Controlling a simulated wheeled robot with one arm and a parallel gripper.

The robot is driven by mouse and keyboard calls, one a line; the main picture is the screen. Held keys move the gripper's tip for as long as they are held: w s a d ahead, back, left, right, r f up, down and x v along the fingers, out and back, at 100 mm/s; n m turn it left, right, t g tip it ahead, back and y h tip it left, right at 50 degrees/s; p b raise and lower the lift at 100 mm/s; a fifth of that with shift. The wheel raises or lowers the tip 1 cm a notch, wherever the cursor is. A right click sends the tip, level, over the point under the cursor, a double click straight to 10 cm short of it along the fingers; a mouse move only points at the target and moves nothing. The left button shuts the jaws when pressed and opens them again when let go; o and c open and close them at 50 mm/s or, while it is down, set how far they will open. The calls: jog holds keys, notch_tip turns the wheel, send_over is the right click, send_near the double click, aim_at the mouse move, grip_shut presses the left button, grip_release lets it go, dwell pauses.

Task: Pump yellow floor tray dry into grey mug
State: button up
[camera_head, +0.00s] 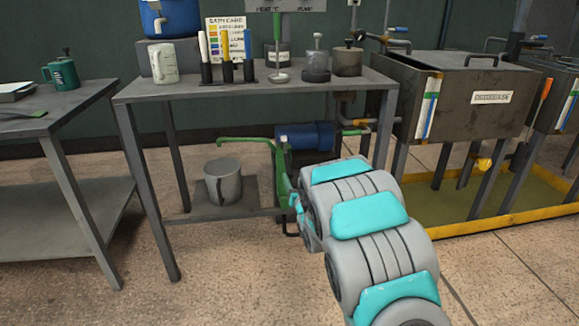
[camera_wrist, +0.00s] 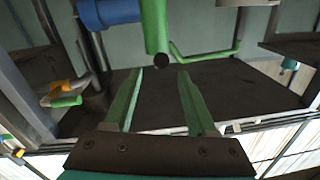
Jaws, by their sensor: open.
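The yellow floor tray (camera_head: 515,219) lies on the floor at the right in the head view, under a tank, with murky greenish liquid in it. The grey mug (camera_head: 224,183) stands upright on the low shelf under the middle bench, below or near the tip of a green spout (camera_head: 240,140). A green upright pump part (camera_head: 281,172) stands right of the mug, partly hidden by my arm. In the wrist view my gripper (camera_wrist: 160,72) is open and empty. A green bar with a dark round end (camera_wrist: 155,28) shows just beyond and between its fingertips; contact cannot be told.
A blue cylinder (camera_head: 306,136) with pipes sits under the bench (camera_head: 255,91), behind my arm. Bench legs stand on both sides. The tank marked DEGREASE (camera_head: 455,98) stands over the tray. A side table (camera_head: 58,112) is at left. Floor in front is clear.

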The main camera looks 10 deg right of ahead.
aim_at(289, 168)
jog(key=w, duration=0.6)
jog(key=shift+w+a+p, duration=0.15)
jog(key=shift+a+p, duration=0.15)
jog(key=shift+p, duration=0.1)
jog(key=shift+w, duration=0.7)
grip_shut()
dwell(0.6)
